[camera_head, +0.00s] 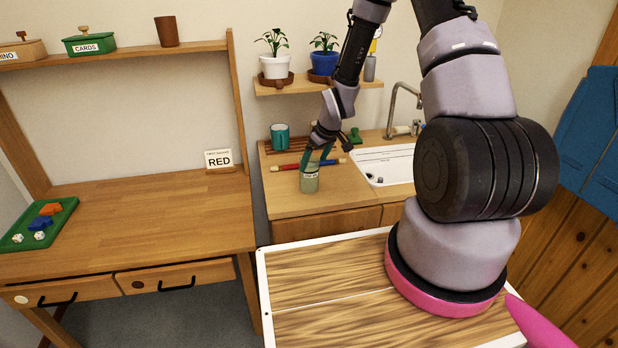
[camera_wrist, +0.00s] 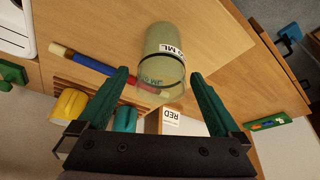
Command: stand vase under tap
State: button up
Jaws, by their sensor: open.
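A greenish see-through vessel (camera_head: 310,181) with a white label ending in "ML" stands upright on the wooden counter, left of the sink. My gripper (camera_head: 318,160) is open above it, fingers pointing down. In the wrist view the vessel (camera_wrist: 164,60) shows between and beyond the fingertips (camera_wrist: 160,74); I cannot tell if they touch it. The silver tap (camera_head: 393,102) rises behind the white sink (camera_head: 388,163). A slim grey vessel (camera_head: 370,69) with something yellow above it stands on the small shelf. I cannot tell for certain which vessel is the vase.
A red and blue rod (camera_head: 288,167) lies behind the labelled vessel. A teal mug (camera_head: 280,136) stands near a slatted rack (camera_head: 296,146). Two potted plants (camera_head: 274,66) (camera_head: 324,62) sit on the shelf above. A small dark item (camera_head: 376,179) lies in the sink.

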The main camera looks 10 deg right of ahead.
jog(key=shift+x, duration=2.6)
jog(key=shift+a, duration=0.15)
